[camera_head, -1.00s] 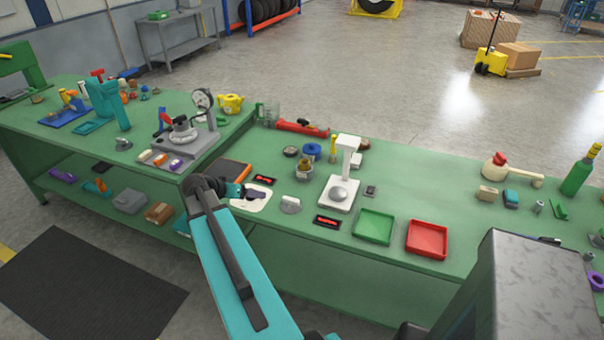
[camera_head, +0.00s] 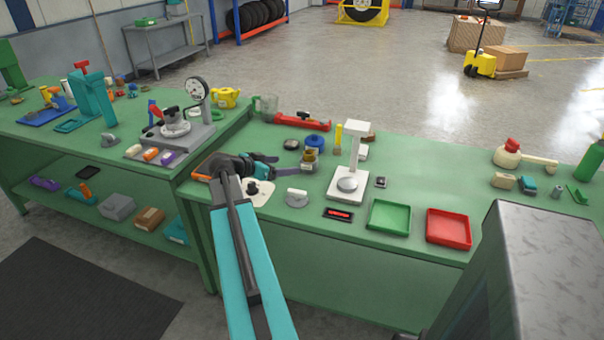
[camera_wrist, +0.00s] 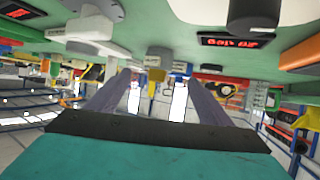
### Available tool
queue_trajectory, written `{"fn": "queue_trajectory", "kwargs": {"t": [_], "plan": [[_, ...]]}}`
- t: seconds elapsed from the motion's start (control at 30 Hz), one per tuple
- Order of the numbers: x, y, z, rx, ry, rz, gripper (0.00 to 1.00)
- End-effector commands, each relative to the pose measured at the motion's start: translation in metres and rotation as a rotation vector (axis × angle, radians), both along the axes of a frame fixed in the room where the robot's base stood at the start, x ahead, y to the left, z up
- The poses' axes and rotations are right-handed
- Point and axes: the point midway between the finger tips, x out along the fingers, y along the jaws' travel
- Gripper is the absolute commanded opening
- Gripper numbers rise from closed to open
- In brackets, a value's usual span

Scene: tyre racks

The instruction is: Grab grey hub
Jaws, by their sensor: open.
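My gripper (camera_head: 298,171) is over the right-hand green bench, pointing right, with its dark purplish-grey fingers near a brass-topped jar (camera_head: 310,155). The wrist view shows the two fingers (camera_wrist: 158,82) spread apart with nothing between them. A light grey rounded piece (camera_head: 297,197) sits on the bench just in front of the fingers, apart from them. It may be the grey hub, but it is too small to tell. A dark knob (camera_head: 252,187) rests on a white pad below my wrist.
A white stand (camera_head: 355,135) is close to the right of the fingers. A red-lit display (camera_head: 338,214), a green tray (camera_head: 389,229) and a red tray (camera_head: 448,240) line the front edge. A gauge fixture (camera_head: 185,130) stands to the left.

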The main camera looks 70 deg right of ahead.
Motion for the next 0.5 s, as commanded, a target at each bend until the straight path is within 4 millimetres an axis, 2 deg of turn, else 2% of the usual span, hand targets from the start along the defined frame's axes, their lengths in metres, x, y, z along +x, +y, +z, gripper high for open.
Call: {"fn": "queue_trajectory", "kwargs": {"t": [0.03, 0.2, 0.5], "plan": [[-0.0050, -0.0045, -0.0058, -0.012, -0.004, -0.011, 0.73], [-0.0124, -0.0105, -0.0042, -0.035, -0.012, -0.029, 0.73], [-0.0124, -0.0106, -0.0028, -0.038, -0.013, -0.030, 0.73]]}}
